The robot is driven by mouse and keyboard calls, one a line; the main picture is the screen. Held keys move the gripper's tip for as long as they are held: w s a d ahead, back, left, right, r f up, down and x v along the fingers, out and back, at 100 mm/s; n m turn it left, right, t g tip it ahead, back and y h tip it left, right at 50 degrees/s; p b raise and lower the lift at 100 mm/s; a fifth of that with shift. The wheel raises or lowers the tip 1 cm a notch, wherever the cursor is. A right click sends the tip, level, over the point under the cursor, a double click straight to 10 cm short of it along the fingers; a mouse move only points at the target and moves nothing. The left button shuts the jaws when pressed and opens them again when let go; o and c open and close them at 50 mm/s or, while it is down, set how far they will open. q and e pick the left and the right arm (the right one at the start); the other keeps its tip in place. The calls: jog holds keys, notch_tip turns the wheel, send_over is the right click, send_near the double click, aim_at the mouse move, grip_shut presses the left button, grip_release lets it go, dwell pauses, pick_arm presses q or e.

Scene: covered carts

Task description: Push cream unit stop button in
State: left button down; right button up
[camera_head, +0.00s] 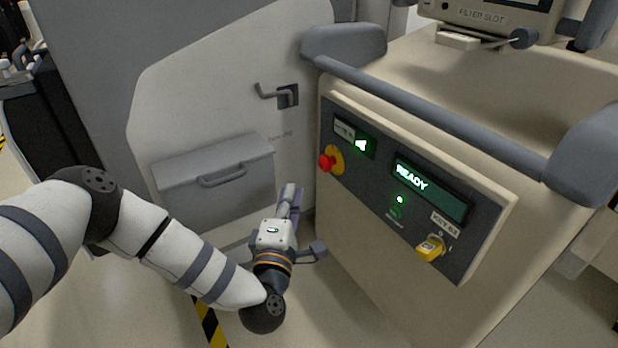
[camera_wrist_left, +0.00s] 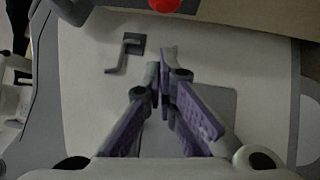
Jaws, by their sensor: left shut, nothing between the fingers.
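The cream unit (camera_head: 400,290) stands at the right in the head view, with a dark control panel (camera_head: 375,185) on its front. Its red stop button (camera_head: 326,162) on a yellow base sits at the panel's left end. The button also shows, cut off, at the top edge of the left wrist view (camera_wrist_left: 165,4). My left gripper (camera_head: 291,190) is shut and empty, below and left of the button and apart from it. Its purple-padded fingers (camera_wrist_left: 161,62) come together in the left wrist view. My right gripper is in neither view.
A pale panel with an L-shaped handle (camera_head: 275,94) and a grey drawer-like box (camera_head: 215,172) lies behind my left gripper. The panel holds a lit READY display (camera_head: 425,185) and a yellow key switch (camera_head: 430,248). A grey rail (camera_head: 440,120) runs above it.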

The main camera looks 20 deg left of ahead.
aim_at(327, 163)
pick_arm(q)
jog(key=w+d+b, duration=0.1)
jog(key=w, duration=0.5)
jog(key=shift+w+d+r+b, duration=0.25)
jog(key=shift+w+r+b, duration=0.1)
jog(key=shift+r+b, duration=0.1)
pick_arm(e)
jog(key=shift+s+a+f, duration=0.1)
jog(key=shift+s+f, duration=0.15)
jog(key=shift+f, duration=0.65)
